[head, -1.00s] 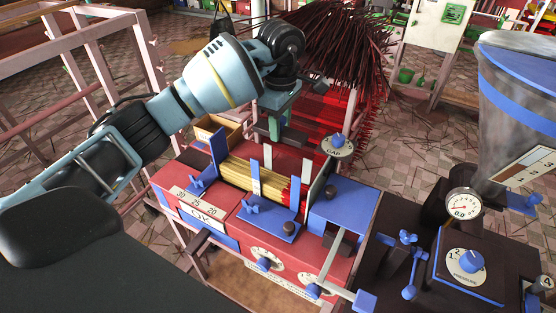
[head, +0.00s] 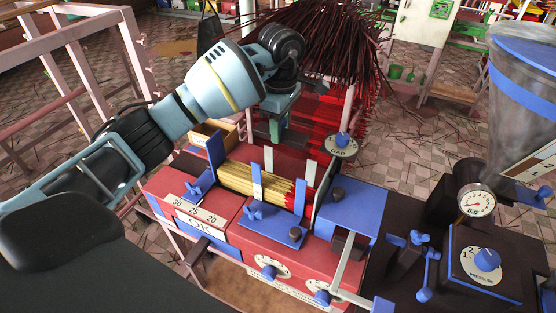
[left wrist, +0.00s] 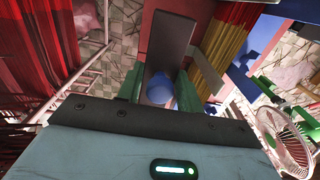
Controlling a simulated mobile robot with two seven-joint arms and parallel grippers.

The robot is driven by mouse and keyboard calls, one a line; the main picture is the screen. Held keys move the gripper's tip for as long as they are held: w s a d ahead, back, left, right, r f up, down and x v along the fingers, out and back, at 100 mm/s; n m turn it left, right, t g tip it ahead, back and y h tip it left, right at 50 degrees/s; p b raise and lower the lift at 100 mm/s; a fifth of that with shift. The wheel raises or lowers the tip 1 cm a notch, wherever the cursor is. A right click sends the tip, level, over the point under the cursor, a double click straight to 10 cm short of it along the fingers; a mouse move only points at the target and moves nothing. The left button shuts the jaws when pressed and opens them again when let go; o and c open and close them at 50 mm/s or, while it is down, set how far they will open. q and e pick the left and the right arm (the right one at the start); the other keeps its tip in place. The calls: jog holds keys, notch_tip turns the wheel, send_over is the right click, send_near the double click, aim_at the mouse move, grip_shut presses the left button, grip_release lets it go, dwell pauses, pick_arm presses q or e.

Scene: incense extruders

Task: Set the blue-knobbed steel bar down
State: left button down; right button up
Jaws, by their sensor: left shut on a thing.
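My left gripper (head: 276,125) hangs over the back of the red machine, behind the bundle of yellow sticks. Its green fingers (left wrist: 157,88) are shut on the blue knob (left wrist: 187,95) of the steel bar in the left wrist view. The dark grey bar (left wrist: 170,45) stretches away from the fingers there, beside the yellow sticks (left wrist: 228,45). In the head view the knob is hidden and the bar is hard to make out below the fingers. I cannot tell whether the bar touches the machine. My right gripper is not in view.
The red machine (head: 277,258) carries yellow sticks (head: 255,180) between upright blue and white posts. A GAP dial (head: 342,145) stands behind them. A small wooden box (head: 224,140) is left of the gripper. Dark red incense sticks (head: 318,45) hang behind. A pressure gauge (head: 477,203) is at right.

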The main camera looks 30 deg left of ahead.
aim_at(280, 165)
pick_arm(q)
jog(key=shift+f, duration=4.45)
jog(key=shift+f, duration=0.2)
jog(key=c, duration=0.9)
grip_release()
notch_tip(280, 165, up, 12)
jog(key=shift+r, duration=0.1)
